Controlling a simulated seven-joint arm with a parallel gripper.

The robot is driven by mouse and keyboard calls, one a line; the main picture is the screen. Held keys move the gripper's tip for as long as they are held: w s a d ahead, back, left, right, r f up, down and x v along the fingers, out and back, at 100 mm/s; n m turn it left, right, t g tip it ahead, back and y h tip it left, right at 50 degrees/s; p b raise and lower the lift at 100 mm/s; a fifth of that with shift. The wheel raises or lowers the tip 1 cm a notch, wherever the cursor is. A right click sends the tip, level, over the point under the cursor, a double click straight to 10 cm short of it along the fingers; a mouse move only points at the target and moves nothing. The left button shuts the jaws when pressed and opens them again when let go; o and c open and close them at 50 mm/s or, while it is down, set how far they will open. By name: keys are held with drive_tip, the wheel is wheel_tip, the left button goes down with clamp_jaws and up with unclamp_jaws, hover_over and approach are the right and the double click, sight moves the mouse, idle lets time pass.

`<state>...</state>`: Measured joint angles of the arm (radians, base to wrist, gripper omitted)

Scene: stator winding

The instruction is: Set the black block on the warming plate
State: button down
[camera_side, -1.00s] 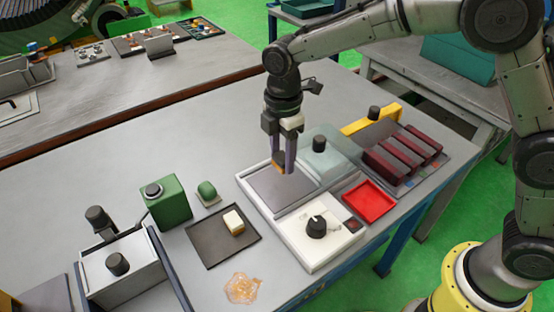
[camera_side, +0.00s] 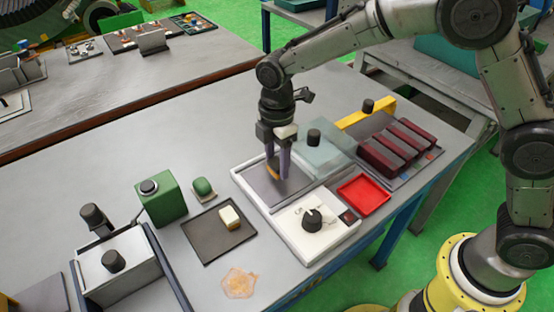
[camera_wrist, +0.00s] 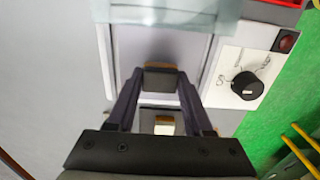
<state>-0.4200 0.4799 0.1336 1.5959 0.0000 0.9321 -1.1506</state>
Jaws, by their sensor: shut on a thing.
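The warming plate (camera_side: 268,190) is a flat grey square in a white housing with a black knob (camera_side: 312,219); its grey surface (camera_wrist: 160,45) also fills the upper middle of the wrist view. My gripper (camera_side: 279,172) points down over the plate's far part. It is shut on the black block (camera_wrist: 160,79), which is dark with orange-brown edges and sits between the fingertips. In the side view the block (camera_side: 272,170) is partly hidden by a finger. Its underside is very close to the plate; I cannot tell whether it touches.
A translucent pale box (camera_side: 325,155) stands right behind the plate, close to my gripper. A red tray (camera_side: 363,195) and dark red bars (camera_side: 390,153) lie to the right. A dark tray (camera_side: 205,240) with a cream block (camera_side: 229,217) and a green box (camera_side: 161,203) are left.

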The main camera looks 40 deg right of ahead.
drive_tip(key=shift+f, duration=0.75)
idle(1.3)
unclamp_jaws()
idle(0.4)
drive_tip(key=shift+r, duration=3.5)
